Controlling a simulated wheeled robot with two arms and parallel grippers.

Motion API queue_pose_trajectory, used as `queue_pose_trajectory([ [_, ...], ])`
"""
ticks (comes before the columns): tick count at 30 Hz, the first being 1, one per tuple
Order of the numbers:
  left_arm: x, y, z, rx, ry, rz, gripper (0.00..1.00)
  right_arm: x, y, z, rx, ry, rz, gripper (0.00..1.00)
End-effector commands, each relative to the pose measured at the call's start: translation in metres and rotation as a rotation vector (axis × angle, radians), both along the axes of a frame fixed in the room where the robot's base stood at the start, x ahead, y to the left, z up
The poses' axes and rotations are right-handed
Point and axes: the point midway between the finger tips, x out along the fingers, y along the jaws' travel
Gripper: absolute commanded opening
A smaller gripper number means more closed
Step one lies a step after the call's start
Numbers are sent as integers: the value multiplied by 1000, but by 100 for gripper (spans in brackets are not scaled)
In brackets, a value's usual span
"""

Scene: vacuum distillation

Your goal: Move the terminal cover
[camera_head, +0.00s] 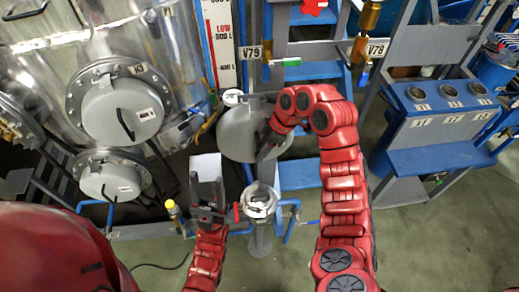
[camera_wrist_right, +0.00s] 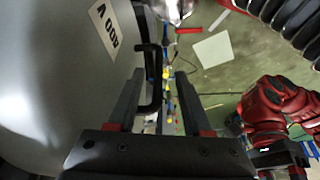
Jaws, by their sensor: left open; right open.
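The terminal cover, a large grey rounded lid (camera_head: 236,132), is at the centre of the head view, partly hidden by my right arm. In the right wrist view the grey cover (camera_wrist_right: 50,80) fills the left side, with a white label and a black bar handle (camera_wrist_right: 152,78). My right gripper (camera_wrist_right: 160,85) is open, and the handle shows between its two fingers; I cannot tell whether they touch it. In the head view the right gripper (camera_head: 266,148) is at the cover's right side. My left gripper (camera_head: 207,188) is open and empty, below and left of the cover.
A round metal fitting (camera_head: 259,202) stands just below the cover, right of my left gripper. A steel vessel with grey handled hatches (camera_head: 122,110) is at the left. A blue panel stand (camera_head: 440,125) is at the right. The floor (camera_head: 430,240) at lower right is clear.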

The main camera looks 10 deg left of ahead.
Motion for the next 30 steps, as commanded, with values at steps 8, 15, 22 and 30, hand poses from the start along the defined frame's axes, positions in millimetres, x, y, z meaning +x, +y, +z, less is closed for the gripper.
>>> queue_pose_trajectory([
  [8,0,0,32,0,0,0,50,2,-18,55,-1,0,-1,50],
  [15,0,0,79,0,0,0,50,5,-41,111,2,0,-4,50],
  [22,0,0,110,0,0,0,50,7,-53,138,1,-3,-1,50],
  [30,0,0,118,0,0,0,50,8,-58,145,2,-2,0,50],
])
